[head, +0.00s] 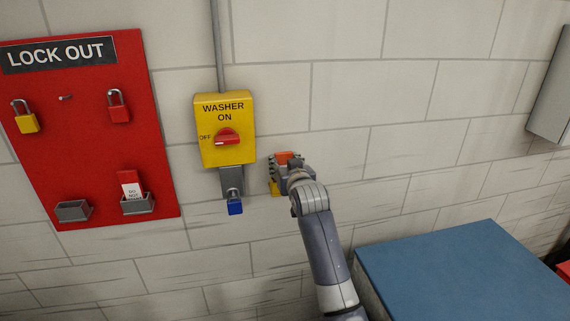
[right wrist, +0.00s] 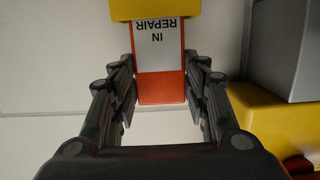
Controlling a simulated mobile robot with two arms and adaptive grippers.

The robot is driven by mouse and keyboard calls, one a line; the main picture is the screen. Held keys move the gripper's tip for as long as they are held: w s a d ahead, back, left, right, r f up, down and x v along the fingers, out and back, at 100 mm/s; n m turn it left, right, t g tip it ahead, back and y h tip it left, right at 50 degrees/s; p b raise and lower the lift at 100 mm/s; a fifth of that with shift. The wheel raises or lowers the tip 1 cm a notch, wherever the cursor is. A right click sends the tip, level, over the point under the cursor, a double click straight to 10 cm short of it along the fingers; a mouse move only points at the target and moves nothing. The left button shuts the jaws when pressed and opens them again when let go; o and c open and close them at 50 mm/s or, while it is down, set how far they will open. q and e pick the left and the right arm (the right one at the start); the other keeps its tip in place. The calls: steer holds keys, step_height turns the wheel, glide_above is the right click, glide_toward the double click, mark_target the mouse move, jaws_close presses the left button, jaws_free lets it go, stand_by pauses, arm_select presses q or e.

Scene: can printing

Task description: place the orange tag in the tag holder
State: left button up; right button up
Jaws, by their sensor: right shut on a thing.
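The orange tag (right wrist: 160,87), with a white "IN REPAIR" label, is between the fingers of my right gripper (right wrist: 159,95); the text is upside down in the right wrist view. In the head view, the tag's orange end (head: 285,157) shows above the gripper (head: 280,172), against the wall right of the washer switch. My right gripper is shut on the tag. A yellow piece (right wrist: 155,9), seemingly the tag holder, covers the tag's far end; its seating depth cannot be told. It shows below the gripper in the head view (head: 274,188). My left gripper is not in view.
The yellow washer switch box (head: 226,153) with a red knob and hanging blue padlock (head: 235,207) is close on the left. A red lockout board (head: 95,150) holds padlocks and two grey holders. A blue-topped surface (head: 465,275) stands lower right.

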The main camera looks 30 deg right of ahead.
steer(key=o, duration=1)
steer(key=shift+f, duration=0.15)
steer(key=b+v, duration=0.2)
steer(key=v, duration=1)
